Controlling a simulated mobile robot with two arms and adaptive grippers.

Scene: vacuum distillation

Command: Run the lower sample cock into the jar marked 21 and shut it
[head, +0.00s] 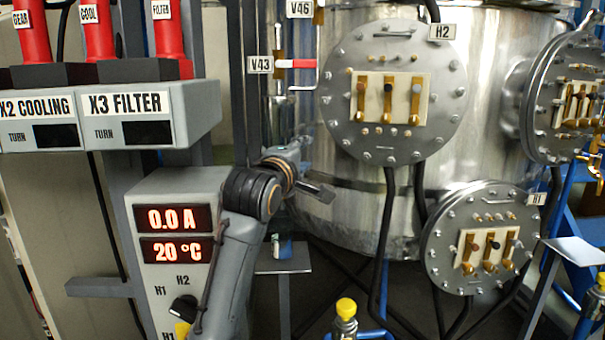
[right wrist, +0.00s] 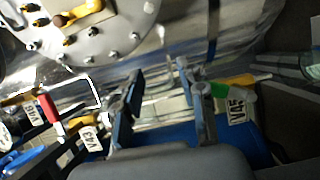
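My right gripper (head: 312,178) is in front of the steel vessel's left side. In the right wrist view its two fingers (right wrist: 160,80) stand apart, with no object clearly held. A cock tagged V45 (right wrist: 237,108), with a green and yellow handle (right wrist: 232,84), is just right of the fingers. A small glass-like jar (head: 281,247) appears on a stand below the gripper, partly hidden; its number is not readable. A clear glass shape (right wrist: 309,66) shows at the right wrist view's right edge. My left gripper is not in view.
Above the gripper is the V43 cock with a red handle (head: 296,63). The vessel (head: 340,215) carries bolted flanges H2 (head: 435,140) and H1 (head: 440,250). A grey control panel (head: 170,190) is close to my arm's left. The jar stand has a flat grey top (head: 285,264).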

